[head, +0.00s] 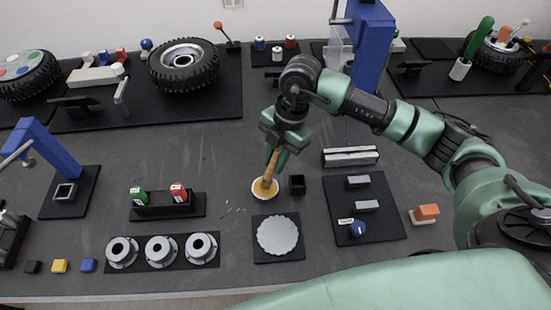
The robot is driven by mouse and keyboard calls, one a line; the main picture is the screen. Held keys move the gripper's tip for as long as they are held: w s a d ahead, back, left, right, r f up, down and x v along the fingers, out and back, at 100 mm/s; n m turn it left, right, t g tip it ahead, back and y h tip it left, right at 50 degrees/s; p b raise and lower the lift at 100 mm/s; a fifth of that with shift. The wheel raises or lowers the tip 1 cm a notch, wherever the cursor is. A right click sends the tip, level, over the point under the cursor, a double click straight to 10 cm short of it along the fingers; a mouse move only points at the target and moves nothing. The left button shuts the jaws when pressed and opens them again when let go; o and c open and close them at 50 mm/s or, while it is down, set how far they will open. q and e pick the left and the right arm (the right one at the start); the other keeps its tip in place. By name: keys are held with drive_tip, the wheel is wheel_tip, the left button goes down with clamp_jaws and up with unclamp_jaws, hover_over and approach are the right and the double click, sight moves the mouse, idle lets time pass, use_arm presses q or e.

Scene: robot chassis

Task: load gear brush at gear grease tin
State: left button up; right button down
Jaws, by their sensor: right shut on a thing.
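My right gripper (274,152) points down over the middle of the table. It is shut on a brush with a tan wooden handle (270,170), held close to upright. The lower end of the brush is at a small round tin with a pale rim and yellowish inside (258,194), which I take to be the gear grease tin. I cannot tell whether the bristles touch the grease. A grey gear (279,235) lies on a black square plate in front of the tin. My left gripper is not in view.
A small black open box (297,184) stands just right of the tin. A black stand with green and red items (168,200) is to the left. Three grey flanged rings (160,250) sit at the front left. A black board with grey blocks (365,207) is at the right.

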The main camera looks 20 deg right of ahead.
sight(275, 151)
drive_tip(key=shift+a+p+v, duration=0.25)
drive_tip(key=shift+p+v, duration=0.65)
drive_tip(key=shift+v, duration=0.25)
drive_tip(key=shift+a+p+v, duration=0.25)
drive_tip(key=shift+p+v, duration=0.7)
drive_tip(key=shift+v, duration=0.15)
drive_tip(key=shift+a+p+v, duration=0.25)
drive_tip(key=shift+p+v, duration=0.65)
drive_tip(key=shift+v, duration=0.25)
drive_tip(key=shift+r, duration=0.15)
